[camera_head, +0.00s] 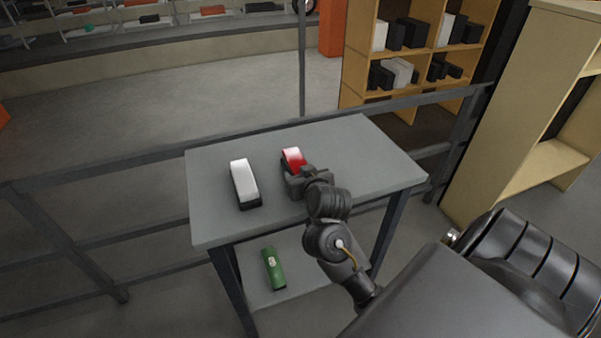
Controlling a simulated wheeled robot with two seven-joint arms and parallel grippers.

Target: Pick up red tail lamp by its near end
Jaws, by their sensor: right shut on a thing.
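The red tail lamp (293,157) has a red and white top and is at the middle of the grey table's (345,145) top. My right gripper (298,174) is at the lamp's near end and is shut on it. The gripper hides that near end. I cannot tell whether the lamp touches the table or is slightly above it. My left gripper is not in view.
A white lamp (243,180) with a dark base lies on the table to the left of the red one. A green object (273,268) is on the lower shelf. Dark rails (110,168) run behind the table. A wooden shelf (420,50) stands at the back right.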

